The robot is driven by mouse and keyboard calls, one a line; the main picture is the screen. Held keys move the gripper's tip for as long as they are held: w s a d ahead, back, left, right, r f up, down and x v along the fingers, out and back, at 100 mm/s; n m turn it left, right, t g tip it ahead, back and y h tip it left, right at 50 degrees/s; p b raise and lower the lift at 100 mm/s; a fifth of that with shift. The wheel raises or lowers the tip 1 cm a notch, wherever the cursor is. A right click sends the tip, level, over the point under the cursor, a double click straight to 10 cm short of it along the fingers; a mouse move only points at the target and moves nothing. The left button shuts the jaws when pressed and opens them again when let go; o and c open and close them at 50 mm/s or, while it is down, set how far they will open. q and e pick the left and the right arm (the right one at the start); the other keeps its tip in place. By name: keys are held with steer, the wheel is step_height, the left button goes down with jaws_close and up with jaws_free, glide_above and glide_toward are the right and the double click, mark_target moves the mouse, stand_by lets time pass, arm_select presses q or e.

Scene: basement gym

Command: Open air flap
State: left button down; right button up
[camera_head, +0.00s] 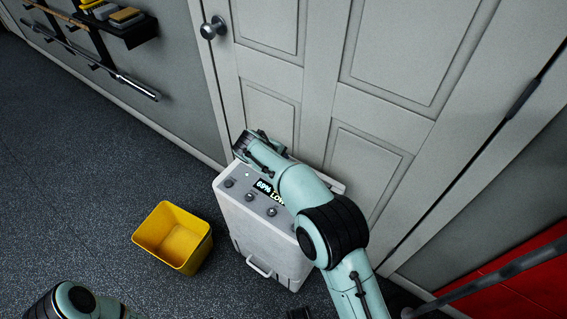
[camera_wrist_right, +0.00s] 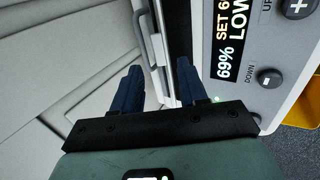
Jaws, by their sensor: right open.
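A white dehumidifier (camera_head: 262,232) stands on the floor against the door, with dark knobs and a lit display (camera_head: 265,188) on its sloped top panel. In the right wrist view its panel (camera_wrist_right: 262,98) reads "69%" and "LOW". The air flap (camera_wrist_right: 157,48) appears as a pale raised strip with a small bar handle, beside a dark slot. My right gripper (camera_wrist_right: 160,70) is open, its two dark blue fingers on either side of the flap's edge. Contact cannot be told. In the head view my right arm hides much of the flap and the fingers. My left gripper is out of view.
A yellow bin (camera_head: 172,238) stands on the floor left of the dehumidifier. The white panelled door (camera_head: 385,120) is close behind it. The left floor is clear.

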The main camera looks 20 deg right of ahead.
arm_select(q)
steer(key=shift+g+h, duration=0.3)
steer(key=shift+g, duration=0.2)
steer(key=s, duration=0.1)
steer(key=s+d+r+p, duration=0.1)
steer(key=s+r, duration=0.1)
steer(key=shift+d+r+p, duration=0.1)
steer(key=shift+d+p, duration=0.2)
steer(key=shift+p, duration=0.05)
arm_select(e)
steer(key=v, duration=0.8)
steer(key=shift+r, duration=0.25)
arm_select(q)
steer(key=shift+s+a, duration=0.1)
arm_select(e)
steer(key=shift+s+a, duration=0.15)
